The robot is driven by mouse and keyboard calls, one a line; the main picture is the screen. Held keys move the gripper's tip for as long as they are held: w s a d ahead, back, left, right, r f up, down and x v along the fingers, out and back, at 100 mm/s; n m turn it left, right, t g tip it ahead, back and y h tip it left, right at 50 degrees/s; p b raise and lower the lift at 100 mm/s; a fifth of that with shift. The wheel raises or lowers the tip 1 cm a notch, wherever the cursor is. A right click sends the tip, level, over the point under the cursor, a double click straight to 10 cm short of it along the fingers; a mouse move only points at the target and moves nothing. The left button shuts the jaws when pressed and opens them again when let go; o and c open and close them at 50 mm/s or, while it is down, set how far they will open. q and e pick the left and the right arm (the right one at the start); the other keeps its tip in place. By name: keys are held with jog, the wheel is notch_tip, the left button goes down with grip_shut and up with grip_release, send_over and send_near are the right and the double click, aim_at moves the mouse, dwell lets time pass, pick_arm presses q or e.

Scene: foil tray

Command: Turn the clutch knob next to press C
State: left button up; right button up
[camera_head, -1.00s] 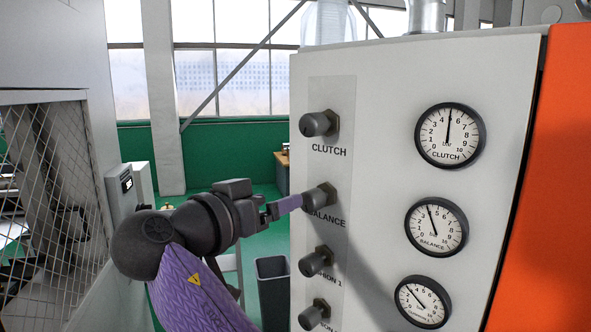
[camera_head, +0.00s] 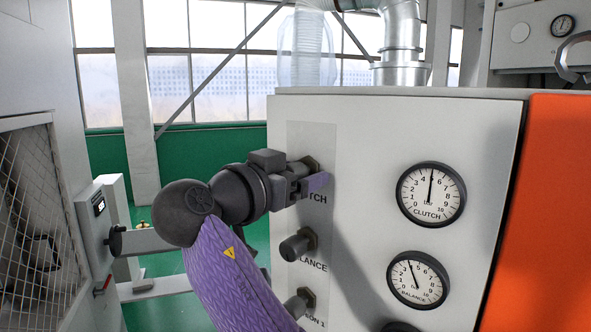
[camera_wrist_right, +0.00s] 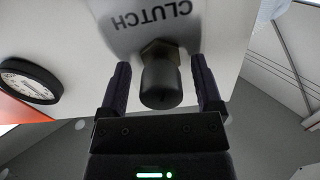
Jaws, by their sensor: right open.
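The clutch knob (camera_head: 300,167) is a dark round knob on the white cabinet front, at the top of the knob column, mostly hidden by my gripper. In the right wrist view the knob (camera_wrist_right: 161,84) sits between the two fingers, under the upside-down word CLUTCH. My right gripper (camera_head: 310,182) is open, with one finger on each side of the knob and a small gap showing. The clutch gauge (camera_head: 431,194) is to the right, its needle pointing nearly straight up. My left gripper is in no view.
Below are the balance knob (camera_head: 297,245) and another knob (camera_head: 299,303). The balance gauge (camera_head: 417,280) is under the clutch gauge. An orange panel (camera_head: 545,210) stands at the right. A mesh guard (camera_head: 35,220) is at the left.

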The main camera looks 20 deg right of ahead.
grip_shut()
jog(key=shift+n, duration=0.3)
jog(key=n, duration=0.3)
jog(key=shift+n+p, duration=0.4)
jog(key=shift+n, duration=1.6)
grip_release()
